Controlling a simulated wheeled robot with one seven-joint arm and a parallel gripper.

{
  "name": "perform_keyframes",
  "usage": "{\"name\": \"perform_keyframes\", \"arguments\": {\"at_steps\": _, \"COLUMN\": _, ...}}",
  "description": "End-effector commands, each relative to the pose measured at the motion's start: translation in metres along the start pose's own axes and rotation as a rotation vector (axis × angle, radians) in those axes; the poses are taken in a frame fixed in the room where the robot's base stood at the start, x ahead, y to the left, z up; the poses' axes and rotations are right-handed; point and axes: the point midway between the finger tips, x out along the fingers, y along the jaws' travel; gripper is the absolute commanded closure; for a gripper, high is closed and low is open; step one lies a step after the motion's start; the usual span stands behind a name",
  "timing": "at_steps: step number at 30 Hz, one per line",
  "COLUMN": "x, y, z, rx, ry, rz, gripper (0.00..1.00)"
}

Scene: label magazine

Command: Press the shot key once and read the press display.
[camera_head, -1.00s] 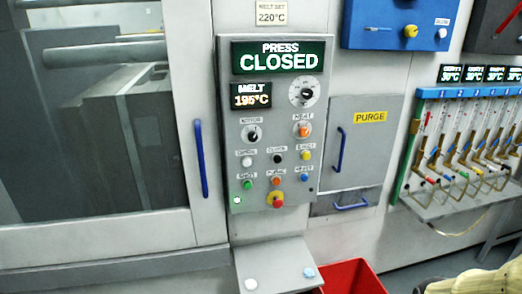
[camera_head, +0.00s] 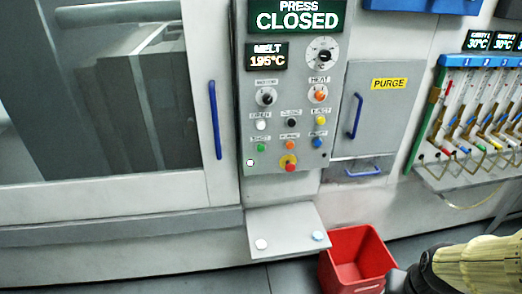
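The green shot key (camera_head: 261,147) sits at the left of the lowest row of round keys on the grey control panel, under a small blurred label. The press display (camera_head: 297,17) is at the panel's top and reads "PRESS CLOSED"; its upper edge is close to the picture's top. The melt display (camera_head: 266,56) below it reads 195°C. A small square lamp (camera_head: 250,162) at the panel's lower left looks white. My gripper's fingers do not show. Part of what looks like my arm is at the lower right, well away from the keys.
Other coloured keys, including a red knob on yellow (camera_head: 289,164), crowd around the shot key. A grey shelf (camera_head: 287,225) juts out below. A red bin (camera_head: 356,259) stands on the floor. Blue handles stick out from the large door (camera_head: 215,120) and the purge door (camera_head: 357,116).

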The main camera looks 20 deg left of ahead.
Motion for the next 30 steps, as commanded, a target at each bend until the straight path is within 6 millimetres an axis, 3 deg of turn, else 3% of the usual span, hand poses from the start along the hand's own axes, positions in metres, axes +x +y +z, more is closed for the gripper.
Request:
{"name": "perform_keyframes", "arguments": {"at_steps": 1, "x": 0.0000, "y": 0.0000, "z": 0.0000, "rx": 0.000, "ry": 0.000, "rz": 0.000, "gripper": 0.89}}
{"name": "perform_keyframes", "arguments": {"at_steps": 3, "x": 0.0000, "y": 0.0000, "z": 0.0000, "rx": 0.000, "ry": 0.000, "rz": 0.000, "gripper": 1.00}}
{"name": "perform_keyframes", "arguments": {"at_steps": 30, "x": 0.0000, "y": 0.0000, "z": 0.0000, "rx": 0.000, "ry": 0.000, "rz": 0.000, "gripper": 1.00}}
